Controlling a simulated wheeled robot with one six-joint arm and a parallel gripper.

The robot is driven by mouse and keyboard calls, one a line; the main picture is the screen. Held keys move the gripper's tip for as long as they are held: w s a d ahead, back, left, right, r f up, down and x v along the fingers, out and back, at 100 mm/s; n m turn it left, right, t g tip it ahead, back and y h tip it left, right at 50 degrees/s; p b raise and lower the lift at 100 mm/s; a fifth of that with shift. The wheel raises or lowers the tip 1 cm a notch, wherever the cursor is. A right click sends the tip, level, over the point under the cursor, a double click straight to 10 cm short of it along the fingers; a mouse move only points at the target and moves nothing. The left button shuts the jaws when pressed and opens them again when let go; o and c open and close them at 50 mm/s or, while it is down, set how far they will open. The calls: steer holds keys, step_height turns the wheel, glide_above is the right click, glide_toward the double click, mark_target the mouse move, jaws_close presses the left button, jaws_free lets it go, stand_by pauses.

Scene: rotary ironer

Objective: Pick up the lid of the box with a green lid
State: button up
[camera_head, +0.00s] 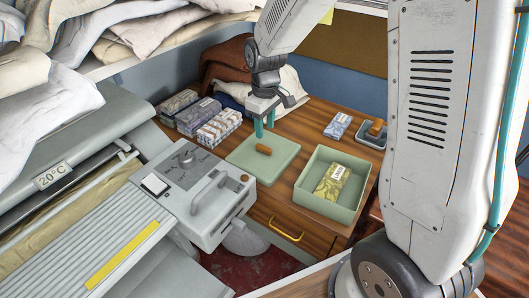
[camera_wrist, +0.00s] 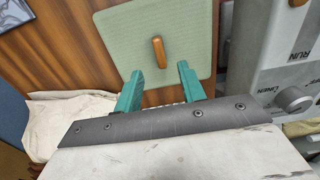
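The flat pale green lid (camera_head: 245,160) lies on the wooden cabinet top, left of its box, with a brown wooden handle (camera_head: 264,149) in its middle. The lid (camera_wrist: 190,30) and its handle (camera_wrist: 158,52) also show in the wrist view. The pale green box (camera_head: 322,204) stands open, with a yellow-patterned packet (camera_head: 333,184) inside. My gripper (camera_head: 265,127) is above the far part of the lid, pointing down. In the wrist view its two teal fingers (camera_wrist: 160,82) are apart with nothing between them, and the handle lies beyond the fingertips.
The grey ironer with its control panel (camera_head: 190,168) stands close on the left of the lid. Patterned packets (camera_head: 205,120) and folded cloths (camera_head: 228,65) lie behind. A small packet (camera_head: 338,126) and a dark object with a wooden handle (camera_head: 375,129) are at the right.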

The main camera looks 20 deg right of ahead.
mark_target(264, 146)
steer(key=f, duration=0.7)
steer(key=shift+w+f, duration=0.2)
steer(key=shift+f, duration=0.2)
jaws_close()
